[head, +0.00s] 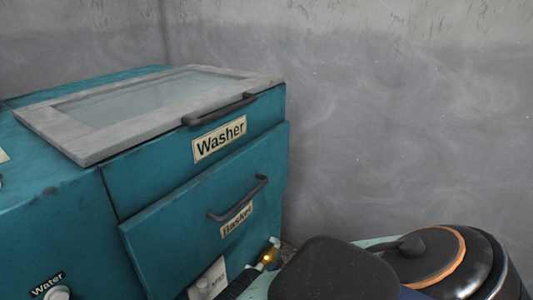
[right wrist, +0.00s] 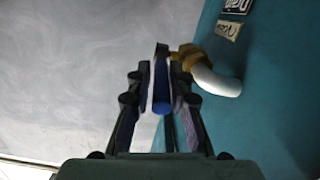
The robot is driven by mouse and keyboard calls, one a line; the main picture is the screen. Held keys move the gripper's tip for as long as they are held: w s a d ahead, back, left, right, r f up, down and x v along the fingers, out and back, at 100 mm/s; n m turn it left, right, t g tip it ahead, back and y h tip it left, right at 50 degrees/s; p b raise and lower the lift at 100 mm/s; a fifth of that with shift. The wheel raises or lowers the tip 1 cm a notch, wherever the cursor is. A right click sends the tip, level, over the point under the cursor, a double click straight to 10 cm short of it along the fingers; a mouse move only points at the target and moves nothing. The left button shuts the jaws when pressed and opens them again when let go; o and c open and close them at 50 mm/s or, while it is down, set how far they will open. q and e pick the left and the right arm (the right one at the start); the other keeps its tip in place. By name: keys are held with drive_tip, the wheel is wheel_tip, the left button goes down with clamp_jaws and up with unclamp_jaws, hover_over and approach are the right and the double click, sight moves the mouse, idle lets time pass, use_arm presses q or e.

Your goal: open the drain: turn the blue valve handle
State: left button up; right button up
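The blue valve handle (right wrist: 162,98) shows in the right wrist view, pointing toward the camera. It lies between the two fingers of my right gripper (right wrist: 162,88). The fingers stand on either side of it, with a narrow light gap at its left, so they look open around it. The brass valve body (right wrist: 186,57) and a white pipe (right wrist: 215,81) are just beyond, at the teal wall of the machine. In the head view the brass valve (head: 268,257) shows low at the machine's front, partly hidden by my dark arm. My left gripper is not in view.
The teal washer (head: 60,215) has a glass lid (head: 150,97) and a basket drawer with a dark handle (head: 238,200). A white knob (head: 57,293) sits under a Water label. A label plate (right wrist: 237,5) is above the valve. Grey wall (head: 400,120) is behind.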

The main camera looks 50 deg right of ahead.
drive_tip(key=o, duration=0.3)
drive_tip(key=shift+w+d+r, duration=0.1)
drive_tip(key=a+r, duration=0.1)
drive_tip(key=a, duration=1.1)
drive_tip(key=shift+s+r, duration=0.2)
drive_tip(key=shift+s, duration=0.25)
